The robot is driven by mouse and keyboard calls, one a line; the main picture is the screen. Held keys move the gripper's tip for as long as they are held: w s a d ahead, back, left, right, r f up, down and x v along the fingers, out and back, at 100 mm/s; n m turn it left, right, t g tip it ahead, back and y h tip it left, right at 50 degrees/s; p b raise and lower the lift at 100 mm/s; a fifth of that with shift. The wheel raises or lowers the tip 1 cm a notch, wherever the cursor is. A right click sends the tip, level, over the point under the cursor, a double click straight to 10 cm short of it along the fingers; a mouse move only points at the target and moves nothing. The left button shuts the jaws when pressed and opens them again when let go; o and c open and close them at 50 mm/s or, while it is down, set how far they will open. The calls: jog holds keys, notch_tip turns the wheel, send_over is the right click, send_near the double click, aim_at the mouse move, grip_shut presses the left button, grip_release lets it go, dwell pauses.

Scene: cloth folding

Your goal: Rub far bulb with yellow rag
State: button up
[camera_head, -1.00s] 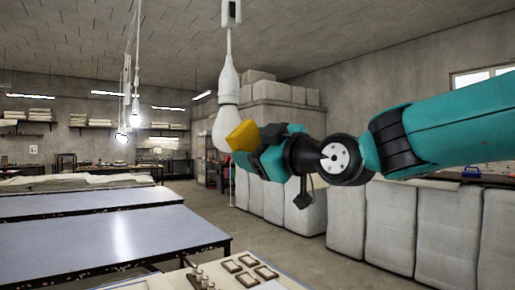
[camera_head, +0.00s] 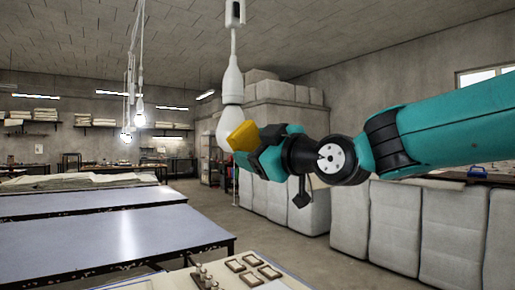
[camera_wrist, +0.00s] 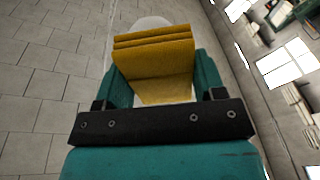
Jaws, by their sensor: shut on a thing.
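My gripper (camera_head: 262,146) is shut on the folded yellow rag (camera_head: 243,136), which also shows between the fingers in the wrist view (camera_wrist: 155,65). A large unlit white bulb (camera_head: 225,128) hangs from a white socket on a cord, just left of the rag. The rag overlaps the bulb's right side in the head view; I cannot tell if they touch. In the wrist view a pale rounded shape, likely this bulb (camera_wrist: 150,23), shows beyond the rag. Farther back at left hang smaller lit bulbs, one higher (camera_head: 140,112) and one lower (camera_head: 126,137).
Long blue-topped tables (camera_head: 80,245) stand at left. A pale board with small items (camera_head: 240,275) lies at the bottom. Tall wrapped grey blocks (camera_head: 395,225) line the right behind my arm. Open air surrounds the hanging bulb on its left.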

aim_at(256, 127)
jog(key=shift+w+a, duration=0.3)
jog(key=shift+s+r+p, duration=0.1)
jog(key=shift+r+p, duration=0.85)
jog(key=shift+r, duration=1.1)
jog(key=shift+f, duration=0.1)
jog(key=shift+b, duration=0.4)
jog(key=shift+f, duration=0.1)
notch_tip(256, 127, down, 4)
jog(key=b, duration=0.4)
